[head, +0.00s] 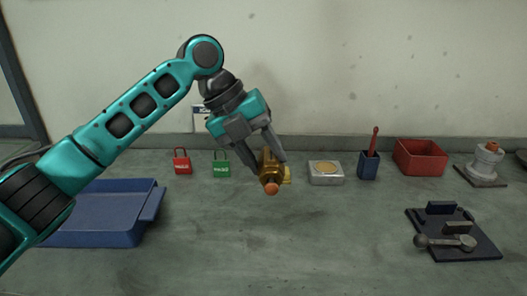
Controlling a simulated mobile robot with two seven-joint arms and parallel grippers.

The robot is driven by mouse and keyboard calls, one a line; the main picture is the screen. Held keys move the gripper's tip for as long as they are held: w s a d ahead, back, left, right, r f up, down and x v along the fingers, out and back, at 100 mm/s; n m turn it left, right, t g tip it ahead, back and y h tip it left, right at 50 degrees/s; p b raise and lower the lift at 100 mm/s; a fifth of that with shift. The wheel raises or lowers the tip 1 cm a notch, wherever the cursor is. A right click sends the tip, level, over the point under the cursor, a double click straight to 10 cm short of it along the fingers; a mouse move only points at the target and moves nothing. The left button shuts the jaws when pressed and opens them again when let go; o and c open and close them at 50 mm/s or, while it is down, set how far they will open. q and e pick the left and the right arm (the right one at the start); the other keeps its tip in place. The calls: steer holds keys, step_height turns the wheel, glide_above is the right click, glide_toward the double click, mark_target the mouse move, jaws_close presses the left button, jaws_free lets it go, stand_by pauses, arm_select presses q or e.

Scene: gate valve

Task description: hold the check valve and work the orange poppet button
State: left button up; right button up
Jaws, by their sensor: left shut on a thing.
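The check valve (267,168) is a brass-brown body in the middle of the head view. Its orange poppet button (271,188) is at the lower end and faces toward me. My left gripper (267,164) comes down from the upper left and is shut on the check valve, with a finger on each side of its body. The button is clear of the fingers. I cannot tell how far the valve is above the table. My right gripper is not in view.
A blue tray (95,232) lies at left. Along the back stand red (182,164) and green (221,168) padlocks, a silver box (325,178), a blue holder (368,167) and a red bin (420,158). A dark fixture plate (470,248) lies at right. The front middle is clear.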

arm_select(q)
step_height(320, 180, down, 7)
steer(key=b, duration=0.2)
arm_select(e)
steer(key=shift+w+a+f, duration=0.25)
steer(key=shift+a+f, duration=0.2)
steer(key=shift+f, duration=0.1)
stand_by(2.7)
arm_select(q)
steer(key=shift+f+b, duration=0.45)
steer(key=shift+f, duration=0.7)
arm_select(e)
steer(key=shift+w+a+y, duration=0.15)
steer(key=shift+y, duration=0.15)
arm_select(q)
steer(key=shift+f+b, duration=0.55)
steer(key=shift+f, duration=0.85)
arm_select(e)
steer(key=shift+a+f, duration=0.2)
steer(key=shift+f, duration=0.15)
arm_select(q)
steer(key=shift+f+b, duration=0.35)
steer(key=shift+f, duration=0.6)
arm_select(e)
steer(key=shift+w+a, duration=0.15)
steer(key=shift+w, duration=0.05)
